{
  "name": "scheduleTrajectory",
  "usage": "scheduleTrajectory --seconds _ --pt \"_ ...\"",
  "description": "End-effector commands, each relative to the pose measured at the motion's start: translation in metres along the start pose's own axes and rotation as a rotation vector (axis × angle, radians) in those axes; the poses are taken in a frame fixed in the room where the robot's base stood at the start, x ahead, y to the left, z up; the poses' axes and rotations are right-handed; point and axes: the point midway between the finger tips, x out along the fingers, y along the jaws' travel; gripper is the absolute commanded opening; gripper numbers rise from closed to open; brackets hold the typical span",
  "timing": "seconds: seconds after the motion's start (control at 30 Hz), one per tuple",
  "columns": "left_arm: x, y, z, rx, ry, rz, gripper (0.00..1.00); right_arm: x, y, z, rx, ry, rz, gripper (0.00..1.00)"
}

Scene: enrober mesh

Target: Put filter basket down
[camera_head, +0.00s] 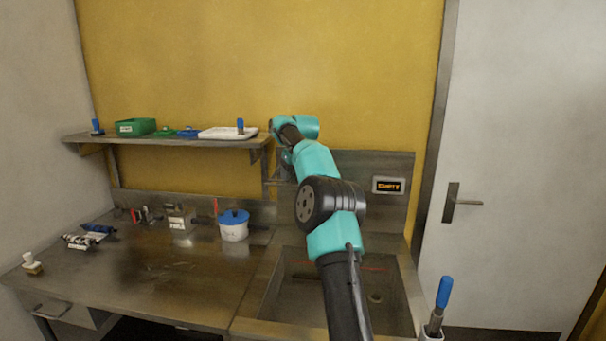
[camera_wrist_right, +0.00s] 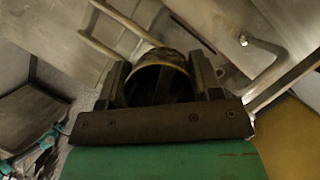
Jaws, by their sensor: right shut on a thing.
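My right gripper (camera_wrist_right: 160,78) is shut on a round, dark, ring-rimmed thing, which I take to be the filter basket (camera_wrist_right: 162,56). The basket sits between the two fingers in the right wrist view, its lower part in shadow. In the head view my right arm reaches up and back over the sink (camera_head: 340,300), and its gripper end (camera_head: 284,160) is beside the right end of the wall shelf, mostly hidden by the arm. The basket cannot be made out there. My left gripper is not in view.
The wall shelf (camera_head: 180,141) holds a green bin (camera_head: 136,127) and a white tray (camera_head: 226,133). On the counter (camera_head: 190,285) stand a blue-lidded white tub (camera_head: 234,226) and small tools. The counter's front middle is clear. A pale bent rod (camera_wrist_right: 98,45) passes close behind the basket.

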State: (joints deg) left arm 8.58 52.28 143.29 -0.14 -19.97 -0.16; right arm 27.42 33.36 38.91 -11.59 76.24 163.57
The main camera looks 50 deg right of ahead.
Motion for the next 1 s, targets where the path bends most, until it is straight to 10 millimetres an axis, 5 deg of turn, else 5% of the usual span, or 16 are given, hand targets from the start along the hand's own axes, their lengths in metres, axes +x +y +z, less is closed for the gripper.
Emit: scheduleTrajectory --seconds 0.4,0.43,0.67,1.0 --pt "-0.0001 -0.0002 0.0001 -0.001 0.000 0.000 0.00 0.0037 0.0011 -0.0004 -0.001 -0.002 0.000 0.35" --pt "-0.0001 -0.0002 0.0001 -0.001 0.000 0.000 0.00 0.0037 0.0011 -0.0004 -0.001 -0.002 0.000 0.61" --pt "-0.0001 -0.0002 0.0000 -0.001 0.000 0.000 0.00 0.0038 0.0012 -0.0004 -0.001 -0.001 0.000 0.83" --pt "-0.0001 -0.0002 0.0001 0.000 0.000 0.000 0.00 0.0025 0.0012 0.0002 -0.001 -0.001 0.000 0.84"
